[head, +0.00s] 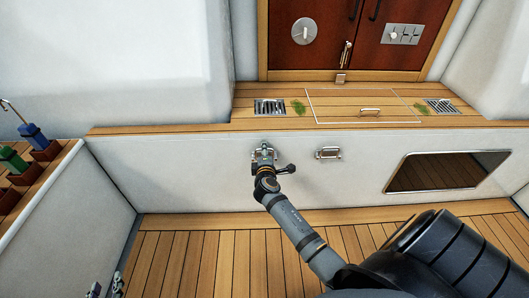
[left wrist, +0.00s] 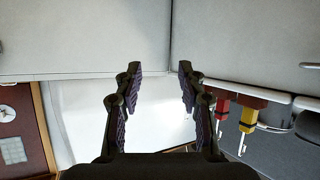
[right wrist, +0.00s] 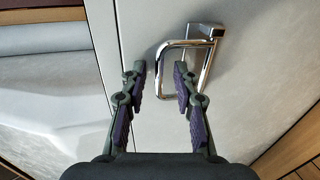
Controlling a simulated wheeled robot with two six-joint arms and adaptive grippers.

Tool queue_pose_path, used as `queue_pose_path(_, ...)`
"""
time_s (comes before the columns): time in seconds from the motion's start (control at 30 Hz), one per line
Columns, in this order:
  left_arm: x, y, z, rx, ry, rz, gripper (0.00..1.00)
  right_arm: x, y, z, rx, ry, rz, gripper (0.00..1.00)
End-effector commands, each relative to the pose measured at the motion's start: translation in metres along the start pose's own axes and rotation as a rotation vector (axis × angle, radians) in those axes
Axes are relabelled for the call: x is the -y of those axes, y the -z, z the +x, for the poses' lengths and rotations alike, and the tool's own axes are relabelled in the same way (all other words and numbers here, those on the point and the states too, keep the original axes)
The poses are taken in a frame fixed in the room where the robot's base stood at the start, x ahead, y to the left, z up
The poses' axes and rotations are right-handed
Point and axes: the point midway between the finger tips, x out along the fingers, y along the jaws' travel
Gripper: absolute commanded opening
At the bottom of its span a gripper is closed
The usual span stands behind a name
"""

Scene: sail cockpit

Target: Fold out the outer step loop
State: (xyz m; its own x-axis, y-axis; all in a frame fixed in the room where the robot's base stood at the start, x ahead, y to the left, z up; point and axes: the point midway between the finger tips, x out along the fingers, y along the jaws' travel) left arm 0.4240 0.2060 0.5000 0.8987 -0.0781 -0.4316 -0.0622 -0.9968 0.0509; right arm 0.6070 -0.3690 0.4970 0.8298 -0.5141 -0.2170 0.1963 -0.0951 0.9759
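A chrome step loop (right wrist: 208,68) is on the white riser wall in the right wrist view. My right gripper (right wrist: 160,82) is open, with its fingers on either side of the loop's near bar; I cannot tell whether they touch it. In the head view, my right gripper (head: 263,158) is at the left of two loops and mostly covers it. The other step loop (head: 328,153) lies to its right on the same wall. My left gripper (left wrist: 159,82) is open and empty; its fingertips show at the bottom left of the head view (head: 107,287).
A wooden ledge (head: 200,122) with grates runs above the wall, below brown doors (head: 325,35). A dark framed panel (head: 448,171) is to the right. Coloured-handled items (head: 33,135) stand on the left bench. The wooden floor (head: 190,245) is clear.

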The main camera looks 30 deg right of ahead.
Motion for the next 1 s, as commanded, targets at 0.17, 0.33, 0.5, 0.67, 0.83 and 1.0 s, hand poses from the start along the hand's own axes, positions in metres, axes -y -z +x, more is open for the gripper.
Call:
queue_pose_path(0.17, 0.0, 0.0, 0.0, 0.001, 0.0, 0.0, 0.4, 0.0, 0.0, 0.0, 0.0, 0.0, 0.0, 0.17)
queue_pose_path(0.33, 0.0, 0.0, 0.0, 0.002, 0.0, 0.001, 0.4, 0.0, 0.0, 0.0, 0.0, 0.0, 0.0, 0.0)
queue_pose_path(0.5, 0.0, -0.001, 0.0, 0.002, 0.0, 0.001, 0.4, 0.0, 0.0, 0.0, 0.0, 0.0, 0.0, 0.0)
queue_pose_path(0.67, 0.0, 0.001, 0.001, -0.01, 0.001, 0.002, 0.4, 0.001, 0.0, 0.0, 0.0, -0.002, 0.0, 0.0)
queue_pose_path(0.83, 0.001, 0.037, 0.002, -0.145, 0.005, 0.01, 0.4, 0.002, 0.0, -0.001, 0.0, -0.009, 0.0, 0.0)
queue_pose_path(1.0, 0.001, 0.092, -0.005, -0.361, 0.01, 0.029, 0.4, 0.003, 0.0, -0.001, 0.0, -0.024, 0.0, 0.0)
